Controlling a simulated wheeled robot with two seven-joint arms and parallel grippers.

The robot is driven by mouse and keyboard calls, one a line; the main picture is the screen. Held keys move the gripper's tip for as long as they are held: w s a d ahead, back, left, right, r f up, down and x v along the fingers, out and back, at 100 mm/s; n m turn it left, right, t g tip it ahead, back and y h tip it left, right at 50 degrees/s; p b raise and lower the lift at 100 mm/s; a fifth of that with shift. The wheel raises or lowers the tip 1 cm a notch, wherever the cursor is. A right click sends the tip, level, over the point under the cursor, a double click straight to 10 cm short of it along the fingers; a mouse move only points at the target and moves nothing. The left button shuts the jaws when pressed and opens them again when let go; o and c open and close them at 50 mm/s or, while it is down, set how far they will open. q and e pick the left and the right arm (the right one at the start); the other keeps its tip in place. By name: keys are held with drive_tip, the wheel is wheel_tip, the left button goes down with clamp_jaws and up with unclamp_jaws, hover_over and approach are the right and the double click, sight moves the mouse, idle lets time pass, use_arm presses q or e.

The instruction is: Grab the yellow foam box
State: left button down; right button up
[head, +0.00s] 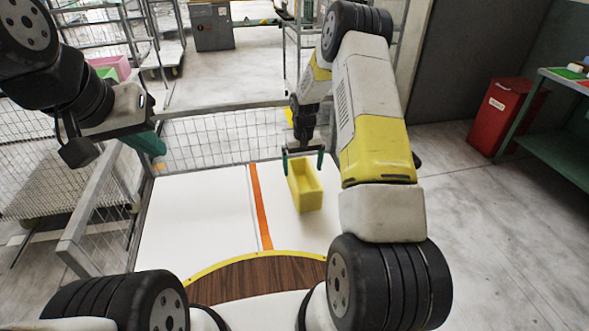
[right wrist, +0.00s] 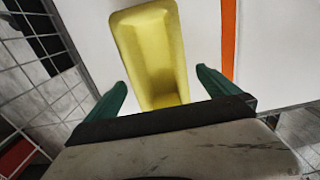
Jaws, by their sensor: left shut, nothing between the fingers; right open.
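My left gripper (head: 150,146) is shut and empty, off to the left above the wire fence and away from the box.
An orange stripe (head: 260,205) divides the table top. A wire mesh fence (head: 215,137) stands along the far edge. A brown wooden panel with a yellow rim (head: 265,277) is at the near edge. A red bin (head: 503,115) and green shelf (head: 565,150) stand right. The table's left half is clear.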

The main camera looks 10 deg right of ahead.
sight(303, 183)
drive_tip(key=f, duration=0.8)
drive_tip(key=shift+d, duration=0.2)
drive_tip(key=shift+c, duration=0.2)
drive_tip(key=c, duration=1.1)
